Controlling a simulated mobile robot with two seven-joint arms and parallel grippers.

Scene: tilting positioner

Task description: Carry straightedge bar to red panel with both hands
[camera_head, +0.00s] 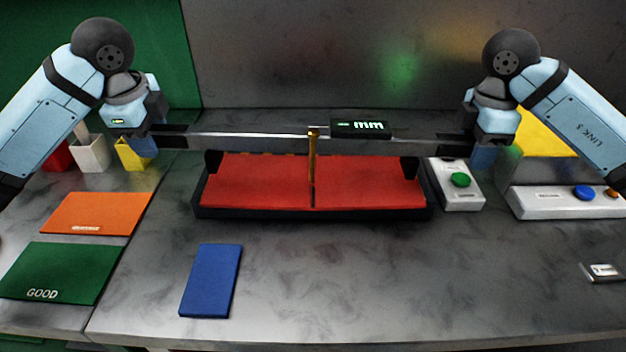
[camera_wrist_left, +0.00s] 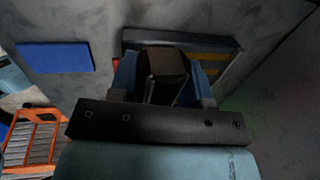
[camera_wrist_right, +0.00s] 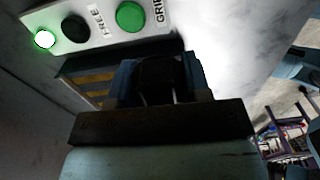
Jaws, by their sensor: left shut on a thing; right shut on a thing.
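The straightedge bar (camera_head: 250,141) is a long grey metal bar with black ends and a black "mm" readout (camera_head: 360,128). It spans level between my grippers, over the rear part of the red panel (camera_head: 258,184). Whether it touches anything below is hard to tell. The panel sits in a black frame (camera_head: 310,213), with a brass post (camera_head: 312,160) at its middle in front of the bar. My left gripper (camera_head: 158,140) is shut on the bar's left end (camera_wrist_left: 165,66). My right gripper (camera_head: 478,142) is shut on its right end (camera_wrist_right: 160,78).
A box with a green button (camera_head: 460,180) stands right of the frame, and a wider button console (camera_head: 545,203) beyond it. Orange (camera_head: 95,212) and green (camera_head: 62,272) mats and a blue plate (camera_head: 211,280) lie at left. The table's front right is mostly clear.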

